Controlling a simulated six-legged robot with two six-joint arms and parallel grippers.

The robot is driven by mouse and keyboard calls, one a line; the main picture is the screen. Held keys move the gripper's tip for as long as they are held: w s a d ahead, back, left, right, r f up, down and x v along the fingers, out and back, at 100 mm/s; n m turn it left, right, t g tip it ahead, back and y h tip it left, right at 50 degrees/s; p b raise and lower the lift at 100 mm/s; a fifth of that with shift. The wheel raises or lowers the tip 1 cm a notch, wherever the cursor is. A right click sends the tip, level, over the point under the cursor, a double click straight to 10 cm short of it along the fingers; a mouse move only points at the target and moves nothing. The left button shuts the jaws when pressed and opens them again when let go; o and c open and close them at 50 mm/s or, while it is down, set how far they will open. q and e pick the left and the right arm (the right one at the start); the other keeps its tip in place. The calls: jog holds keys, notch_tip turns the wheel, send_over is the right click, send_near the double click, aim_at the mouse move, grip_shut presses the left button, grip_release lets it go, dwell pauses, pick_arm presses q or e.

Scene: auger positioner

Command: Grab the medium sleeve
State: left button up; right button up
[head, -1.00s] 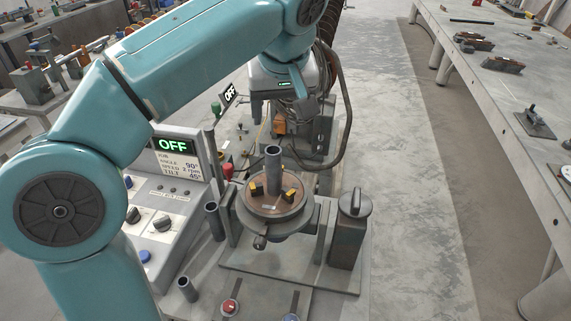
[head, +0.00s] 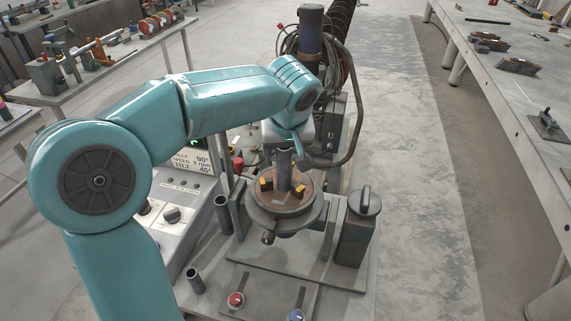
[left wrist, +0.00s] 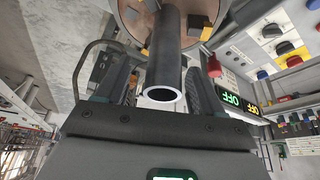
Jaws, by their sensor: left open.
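A grey tubular sleeve (head: 284,172) stands upright in the middle of the round brown turntable plate (head: 303,200). In the left wrist view the same sleeve (left wrist: 169,55) shows its open round end towards the camera. My left gripper (head: 283,150) is open at the top of this sleeve. In the wrist view its fingers (left wrist: 160,74) lie on either side of the sleeve, with gaps visible. Two other grey sleeves, one (head: 222,214) and a shorter-looking one (head: 195,281), stand left of the turntable. Size labels do not show. My right gripper is out of view.
Yellow-tipped clamp blocks (head: 266,185) sit close around the sleeve on the plate. A control box (head: 180,207) stands at left, a grey canister (head: 358,226) at right. A cable bundle hangs behind.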

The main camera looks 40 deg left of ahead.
pick_arm(q)
jog(key=shift+a+f, duration=0.1)
jog(key=shift+f, duration=0.3)
jog(key=shift+a+f, duration=0.15)
jog(key=shift+a, duration=0.1)
jog(key=shift+w+d, duration=0.1)
jog(key=shift+d, duration=0.05)
jog(key=c, duration=1.1)
grip_shut()
